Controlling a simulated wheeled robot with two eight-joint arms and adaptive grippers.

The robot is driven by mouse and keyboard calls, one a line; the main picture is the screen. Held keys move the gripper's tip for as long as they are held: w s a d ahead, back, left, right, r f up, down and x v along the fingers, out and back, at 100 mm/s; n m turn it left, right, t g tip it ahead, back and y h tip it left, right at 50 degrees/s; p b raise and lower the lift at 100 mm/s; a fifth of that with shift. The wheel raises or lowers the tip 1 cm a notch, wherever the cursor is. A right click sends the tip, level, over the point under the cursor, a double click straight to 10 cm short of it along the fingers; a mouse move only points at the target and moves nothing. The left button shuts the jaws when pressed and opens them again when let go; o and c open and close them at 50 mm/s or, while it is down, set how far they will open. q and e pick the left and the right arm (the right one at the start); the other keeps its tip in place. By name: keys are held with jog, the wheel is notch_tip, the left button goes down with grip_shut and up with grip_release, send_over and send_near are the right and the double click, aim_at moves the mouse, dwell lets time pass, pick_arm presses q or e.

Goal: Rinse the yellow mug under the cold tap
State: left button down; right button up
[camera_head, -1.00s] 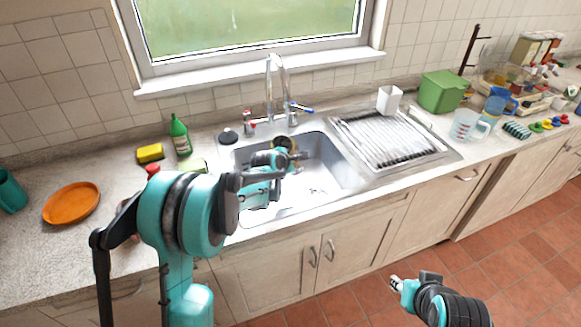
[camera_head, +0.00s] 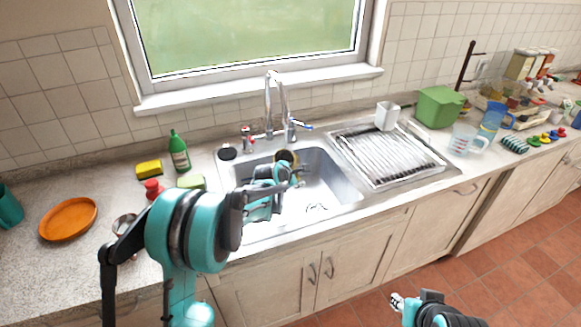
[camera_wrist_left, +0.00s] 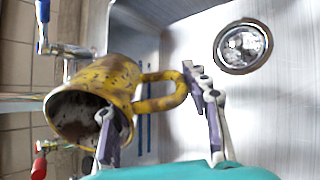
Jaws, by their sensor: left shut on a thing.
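The yellow mug (camera_head: 287,156) is in the sink basin (camera_head: 335,182), below the spout of the tap (camera_head: 270,98). In the left wrist view the mug (camera_wrist_left: 122,75) has brown smudges outside and a dark, dirty inside; it lies sideways in that picture. My left gripper (camera_wrist_left: 148,93) is shut on the mug, one finger at its mouth and the other by the handle. In the head view the left gripper (camera_head: 287,172) partly hides the mug. The blue cold tap handle (camera_head: 303,127) is right of the spout. No water stream is visible. My right gripper (camera_head: 397,302) is low, away from the counter.
A red tap handle (camera_head: 246,131) is left of the spout. A green bottle (camera_head: 179,153), a yellow sponge (camera_head: 149,170) and an orange plate (camera_head: 68,219) stand left of the sink. A draining rack (camera_head: 388,160) with a white cup (camera_head: 387,116) is on the right.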

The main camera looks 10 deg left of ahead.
pick_arm(q)
jog(key=shift+d, duration=0.4)
jog(key=shift+a, duration=0.2)
jog(key=shift+a, duration=0.35)
jog(key=shift+d, duration=0.25)
jog(key=shift+d, duration=0.3)
jog(key=shift+a, duration=0.15)
jog(key=shift+a, duration=0.4)
